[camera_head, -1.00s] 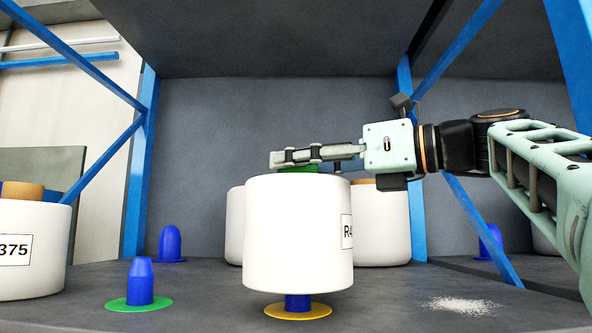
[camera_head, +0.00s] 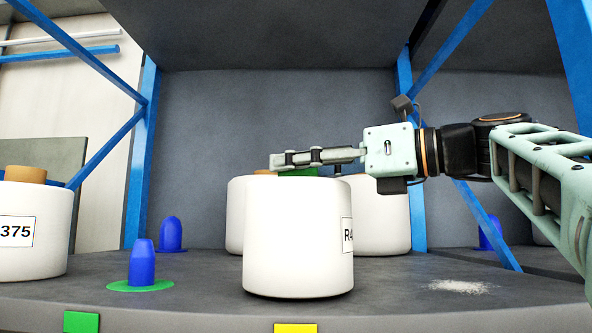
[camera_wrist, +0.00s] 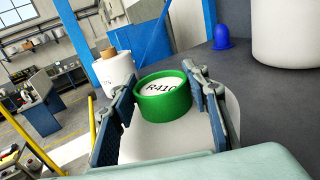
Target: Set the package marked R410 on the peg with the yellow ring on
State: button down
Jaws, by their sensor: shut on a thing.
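The package marked R410 is a large white bobbin (camera_head: 298,235) at the middle of the shelf in the head view, with its label partly turned away at the right. My gripper (camera_head: 300,159) is shut on its green top core, which shows in the wrist view as a green ring (camera_wrist: 163,98) with R410 on top, between the two fingers. The bobbin is upright and its bottom is at the shelf surface. The peg and yellow ring are hidden beneath or behind it. A yellow tag (camera_head: 295,328) is on the shelf's front edge below the bobbin.
An empty blue peg with a green ring (camera_head: 140,268) stands to the left, and another blue peg (camera_head: 171,235) behind it. A bobbin marked 375 (camera_head: 35,250) is at far left. White bobbins (camera_head: 382,215) stand close behind. White powder (camera_head: 460,287) lies at right. Blue rack posts (camera_head: 140,170) flank the bay.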

jog(key=shift+f, duration=0.1)
dwell(0.4)
jog(key=c, duration=1)
grip_release()
jog(key=shift+s, duration=0.15)
jog(key=shift+c, duration=0.2)
jog(key=shift+f, duration=0.3)
jog(key=v, duration=1.2)
jog(key=shift+r, duration=0.1)
